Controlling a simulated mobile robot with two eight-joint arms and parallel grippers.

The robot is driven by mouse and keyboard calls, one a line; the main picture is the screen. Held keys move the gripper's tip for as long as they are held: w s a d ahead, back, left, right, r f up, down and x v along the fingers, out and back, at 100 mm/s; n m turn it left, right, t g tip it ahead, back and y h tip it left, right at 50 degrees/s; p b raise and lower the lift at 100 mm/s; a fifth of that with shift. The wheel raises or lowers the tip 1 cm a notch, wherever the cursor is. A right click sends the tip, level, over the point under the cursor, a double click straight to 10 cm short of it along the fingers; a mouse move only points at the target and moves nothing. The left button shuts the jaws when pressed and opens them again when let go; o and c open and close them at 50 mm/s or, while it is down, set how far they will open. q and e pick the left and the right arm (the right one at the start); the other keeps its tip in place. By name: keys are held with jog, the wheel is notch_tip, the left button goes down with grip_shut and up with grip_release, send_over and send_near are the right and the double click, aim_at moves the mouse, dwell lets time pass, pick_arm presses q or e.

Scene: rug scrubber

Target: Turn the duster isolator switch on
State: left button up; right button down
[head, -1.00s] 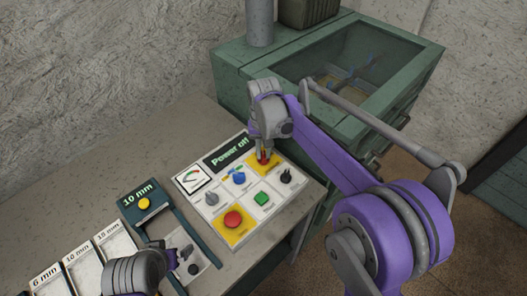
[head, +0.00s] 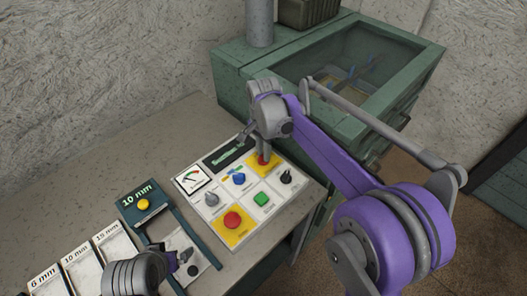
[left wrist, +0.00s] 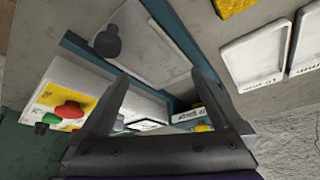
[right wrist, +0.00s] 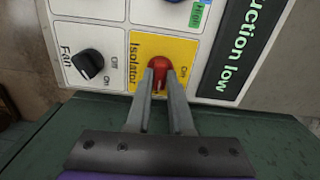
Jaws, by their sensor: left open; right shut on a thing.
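The isolator switch is a red rotary knob (right wrist: 160,73) on a yellow square labelled "Isolator", with an "On" mark beside it. It also shows in the head view (head: 263,160) at the panel's far right. My right gripper (right wrist: 160,88) is shut on this knob; its fingers hide part of the handle, so its exact angle is hard to tell. The panel's dark display (right wrist: 246,45) shows green text ending "uction low". My left gripper (left wrist: 165,95) is open and empty, low over the green-framed tray at the left.
The control panel (head: 214,222) also carries a red mushroom button (head: 233,219), a green button (head: 261,198), a blue knob (head: 239,178) and a black Fan knob (right wrist: 88,64). A green glass-topped cabinet (head: 232,70) stands behind. Labelled trays (head: 82,268) lie at lower left.

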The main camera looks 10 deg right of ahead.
jog(key=shift+m, duration=0.4)
jog(key=c, duration=0.8)
grip_release()
notch_tip(320, 180, up, 11)
jog(key=shift+p, duration=0.3)
jog(key=shift+f, duration=0.1)
jog(key=s+d+f+n+t, duration=0.1)
jog(key=s+d+f+n, duration=0.1)
jog(key=s, duration=0.6)
jog(key=s+d+f+n+t, duration=0.2)
jog(key=s+f+n, duration=0.3)
jog(key=s, duration=0.3)
jog(key=s+d+f+n+t, duration=0.2)
jog(key=s+d+f+n, duration=0.2)
jog(key=s, duration=0.4)
jog(key=shift+s+f, duration=0.4)
jog(key=shift+f, duration=0.4)
